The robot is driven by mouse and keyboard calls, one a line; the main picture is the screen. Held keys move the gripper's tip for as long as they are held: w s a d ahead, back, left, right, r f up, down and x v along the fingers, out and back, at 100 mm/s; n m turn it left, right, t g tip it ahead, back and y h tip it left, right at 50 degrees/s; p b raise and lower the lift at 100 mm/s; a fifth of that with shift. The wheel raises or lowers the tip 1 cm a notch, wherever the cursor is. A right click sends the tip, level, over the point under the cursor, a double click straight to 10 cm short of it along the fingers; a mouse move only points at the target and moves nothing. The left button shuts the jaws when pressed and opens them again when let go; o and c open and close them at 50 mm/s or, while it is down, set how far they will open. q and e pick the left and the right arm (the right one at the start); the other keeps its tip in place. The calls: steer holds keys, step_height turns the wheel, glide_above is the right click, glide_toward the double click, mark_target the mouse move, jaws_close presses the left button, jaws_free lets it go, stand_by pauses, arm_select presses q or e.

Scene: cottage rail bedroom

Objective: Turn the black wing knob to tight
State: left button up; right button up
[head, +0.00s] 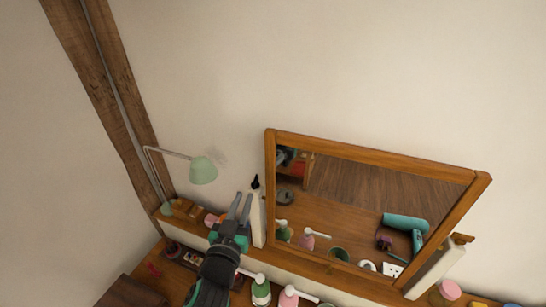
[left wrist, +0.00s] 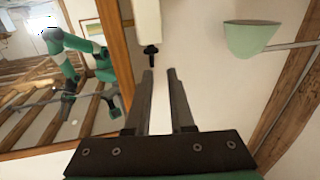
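The black wing knob (head: 255,182) is at the top of the white post (head: 257,222) on the left side of the tilting mirror (head: 365,205). In the left wrist view the knob (left wrist: 151,54) sticks out from the white post (left wrist: 147,18). My left gripper (head: 241,202) is open, with a narrow gap between its fingers. In the left wrist view its fingertips (left wrist: 160,72) are close to the knob, with the knob beyond the tips and nearer the left finger. Nothing is between the fingers. My right gripper is not in view.
A pale green lamp (head: 203,170) stands left of the post; its shade shows in the left wrist view (left wrist: 252,38). Bottles (head: 261,290) and other small items crowd the wooden dresser below the mirror. The wall above is clear. The mirror glass reflects my arm.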

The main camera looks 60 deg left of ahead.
mark_target(253, 187)
arm_select(q)
steer(key=shift+w+d+r, duration=0.1)
steer(key=shift+w+d, duration=0.15)
steer(key=shift+w, duration=0.25)
steer(key=b+x, duration=0.3)
steer(key=x, duration=0.1)
steer(key=shift+w+a, duration=0.25)
steer(key=shift+a, duration=0.05)
steer(key=x, duration=0.5)
steer(key=shift+r, duration=0.15)
steer(key=shift+w+a, duration=0.4)
steer(key=shift+w, duration=0.1)
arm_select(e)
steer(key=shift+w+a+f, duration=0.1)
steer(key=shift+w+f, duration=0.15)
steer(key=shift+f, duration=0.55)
arm_select(q)
steer(key=shift+c, duration=0.3)
jaws_close()
